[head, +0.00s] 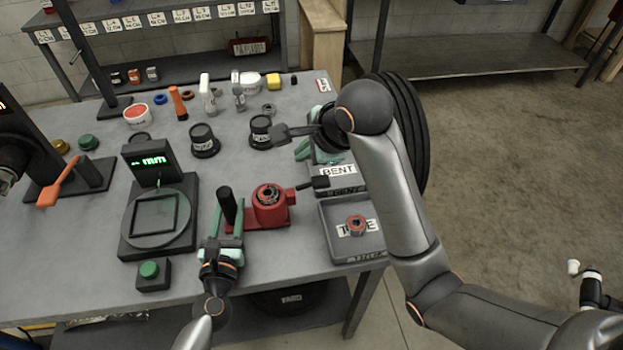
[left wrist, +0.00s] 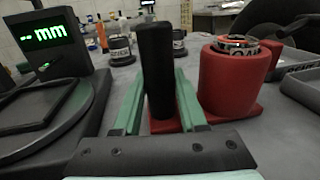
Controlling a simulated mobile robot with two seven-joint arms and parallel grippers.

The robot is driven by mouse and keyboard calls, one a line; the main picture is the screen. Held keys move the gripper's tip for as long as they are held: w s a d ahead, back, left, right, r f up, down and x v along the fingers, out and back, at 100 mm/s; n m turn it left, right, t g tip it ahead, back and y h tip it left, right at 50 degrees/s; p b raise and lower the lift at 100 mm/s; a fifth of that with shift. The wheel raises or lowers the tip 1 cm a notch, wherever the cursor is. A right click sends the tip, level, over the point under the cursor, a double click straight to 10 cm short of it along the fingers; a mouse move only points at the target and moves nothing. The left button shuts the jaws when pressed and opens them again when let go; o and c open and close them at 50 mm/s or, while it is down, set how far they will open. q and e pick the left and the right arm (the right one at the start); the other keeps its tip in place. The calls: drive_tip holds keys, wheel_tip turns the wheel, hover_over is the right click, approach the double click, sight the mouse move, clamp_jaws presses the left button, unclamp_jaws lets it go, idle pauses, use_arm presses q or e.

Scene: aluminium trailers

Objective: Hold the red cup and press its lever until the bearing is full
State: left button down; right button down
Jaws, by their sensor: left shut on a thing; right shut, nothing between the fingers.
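The red cup (head: 270,211) stands on a red base plate (head: 250,223) with a metallic bearing (head: 269,194) in its top. It also shows in the left wrist view (left wrist: 225,85). A dark lever paddle (head: 314,183) sticks out to the cup's right. A black upright handle (head: 225,204) rises from the plate's left end. My left gripper (head: 229,228) is shut on this handle, with green fingers either side of it in the left wrist view. My right gripper (head: 306,149) is shut and empty, above and behind the lever; my arm partly hides it. How full the bearing is I cannot tell.
A gauge (head: 151,163) with a green display stands left of the cup, with a green button box (head: 153,275) in front. A grey tray (head: 340,258) holding another bearing is at right; a BENT tray (head: 338,171) lies behind it. A dark paddle (head: 287,132) is near my right gripper.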

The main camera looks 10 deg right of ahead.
use_arm(q)
drive_tip(key=shift+c, duration=1.9)
unclamp_jaws()
drive_tip(key=shift+s, duration=0.1)
drive_tip(key=s, duration=0.4)
drive_tip(key=s+a, duration=0.1)
drive_tip(key=s, duration=0.2)
drive_tip(key=s+a, duration=0.1)
drive_tip(key=s, duration=0.3)
drive_tip(key=shift+s+a, duration=0.1)
drive_tip(key=shift+s, duration=0.25)
drive_tip(key=shift+s, duration=0.1)
